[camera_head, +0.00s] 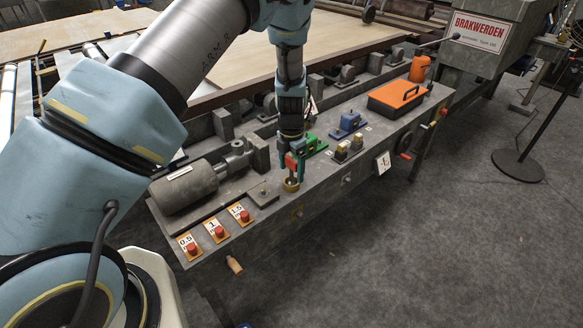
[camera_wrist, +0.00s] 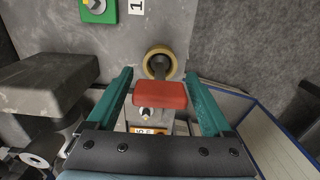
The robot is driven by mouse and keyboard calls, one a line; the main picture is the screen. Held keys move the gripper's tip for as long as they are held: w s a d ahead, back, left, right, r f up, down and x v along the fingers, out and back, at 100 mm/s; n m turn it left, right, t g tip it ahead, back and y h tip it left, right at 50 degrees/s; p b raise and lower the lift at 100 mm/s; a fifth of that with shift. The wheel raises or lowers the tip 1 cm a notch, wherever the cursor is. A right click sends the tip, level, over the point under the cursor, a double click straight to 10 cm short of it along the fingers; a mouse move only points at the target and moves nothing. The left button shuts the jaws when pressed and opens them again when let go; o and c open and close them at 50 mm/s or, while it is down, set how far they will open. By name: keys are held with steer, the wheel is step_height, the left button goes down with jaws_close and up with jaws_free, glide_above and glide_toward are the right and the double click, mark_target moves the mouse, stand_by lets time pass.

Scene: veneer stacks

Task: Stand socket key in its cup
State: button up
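The socket key has a red block handle (camera_wrist: 160,97) and a dark shaft (camera_wrist: 161,70). The brass-coloured cup (camera_wrist: 147,57) is a round ring on the grey bench top, also seen in the head view (camera_head: 291,185). In the head view, the red handle (camera_head: 291,161) is directly above the cup. The shaft's lower end lines up with the cup's opening; how deep it sits is hidden.
A grey motor (camera_head: 185,188) lies left of the cup. Red push buttons (camera_head: 218,231) sit along the front left. A green block (camera_head: 315,143), a blue block (camera_head: 347,123) and an orange-lidded box (camera_head: 397,95) stand further right. The bench's front edge is close to the cup.

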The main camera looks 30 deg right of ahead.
steer(key=shift+o, duration=0.5)
steer(key=shift+r, duration=0.1)
step_height(320, 180, up, 12)
steer(key=b, duration=0.3)
steer(key=shift+r, duration=0.1)
steer(key=w+a+r+m, duration=0.2)
steer(key=a+r+m, duration=0.15)
steer(key=a, duration=0.65)
steer(key=w+a+r+m, duration=0.2)
steer(key=a+m, duration=0.3)
steer(key=a, duration=0.5)
steer(key=s+a+r+m, duration=0.1)
steer(key=s+a+m, duration=0.3)
steer(key=a, duration=0.6)
steer(key=s+a+r+m+t, duration=0.1)
steer(key=s+a+m, duration=0.3)
steer(key=a+m, duration=0.5)
steer(key=shift+a+r+t, duration=0.3)
steer(key=shift+a+r, duration=0.15)
steer(key=shift+r, duration=0.2)
steer(key=shift+c, duration=0.3)
